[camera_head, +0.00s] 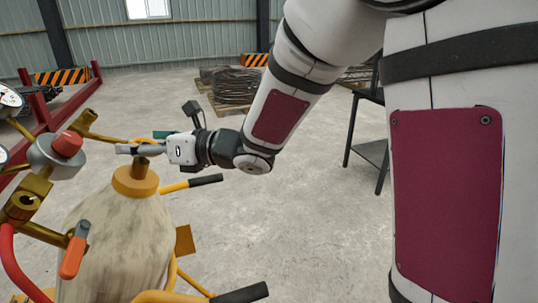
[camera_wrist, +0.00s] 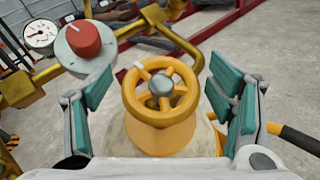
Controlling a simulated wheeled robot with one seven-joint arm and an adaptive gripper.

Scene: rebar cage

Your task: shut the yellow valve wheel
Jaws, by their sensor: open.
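The yellow valve wheel (camera_wrist: 161,86) is in the middle of the wrist view, spoked, with a grey hub and a pale mark on its upper left rim. It sits above a yellow collar (camera_head: 135,182) on top of the worn, pale cylinder (camera_head: 118,240). My gripper (camera_wrist: 162,82) is open, with one green-padded finger on each side of the wheel and a gap to each. In the head view my gripper (camera_head: 128,149) reaches in from the right, just above the collar; the wheel cannot be made out clearly there.
A regulator with a red knob (camera_wrist: 84,40) and brass pipes stands close to the left finger, with a gauge (camera_wrist: 41,34) beyond. An orange-handled lever (camera_head: 74,253) and black-gripped yellow handles (camera_head: 205,180) surround the cylinder. Open concrete floor (camera_head: 270,225) lies to the right.

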